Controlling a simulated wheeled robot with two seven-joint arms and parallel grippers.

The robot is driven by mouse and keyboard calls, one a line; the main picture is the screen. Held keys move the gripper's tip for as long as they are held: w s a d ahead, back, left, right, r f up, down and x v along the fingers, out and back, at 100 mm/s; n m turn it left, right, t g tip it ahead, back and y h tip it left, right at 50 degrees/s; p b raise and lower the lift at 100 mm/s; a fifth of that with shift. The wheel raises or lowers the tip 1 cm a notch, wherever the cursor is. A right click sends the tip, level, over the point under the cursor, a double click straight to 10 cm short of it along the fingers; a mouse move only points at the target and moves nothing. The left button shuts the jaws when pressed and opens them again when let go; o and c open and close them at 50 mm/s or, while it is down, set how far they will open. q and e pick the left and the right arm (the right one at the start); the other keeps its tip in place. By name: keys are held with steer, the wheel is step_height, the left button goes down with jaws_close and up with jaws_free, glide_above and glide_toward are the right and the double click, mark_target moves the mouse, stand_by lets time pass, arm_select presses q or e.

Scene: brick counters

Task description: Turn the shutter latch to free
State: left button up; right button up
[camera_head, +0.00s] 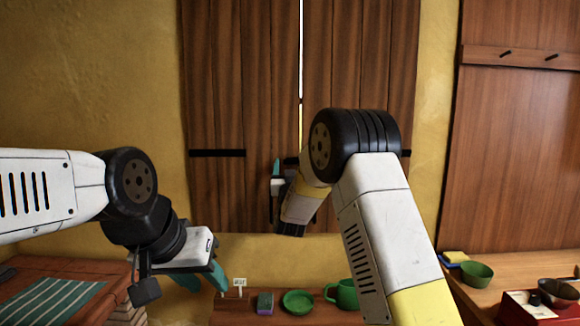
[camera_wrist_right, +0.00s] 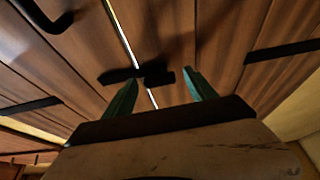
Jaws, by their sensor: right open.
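Two dark brown wooden shutters (camera_head: 240,80) hang side by side on the yellow wall, with a thin bright gap between them. In the right wrist view the black shutter latch (camera_wrist_right: 155,75) lies across this gap, roughly level. My right gripper (camera_wrist_right: 158,92) is open, with one teal finger on either side of the latch's middle; I cannot tell whether they touch it. In the head view my right gripper (camera_head: 278,176) is at the shutters' lower middle, and my own arm hides much of that area. My left gripper (camera_head: 203,278) points down, low on the left, open and empty.
Below the shutters a ledge holds a purple-green sponge (camera_head: 265,303), a green plate (camera_head: 298,301), a green mug (camera_head: 343,294) and a small white sign (camera_head: 240,284). A striped cloth (camera_head: 50,302) lies on the left counter. The right counter holds a green pan (camera_head: 476,273).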

steer(key=shift+w, duration=0.2)
jaws_close()
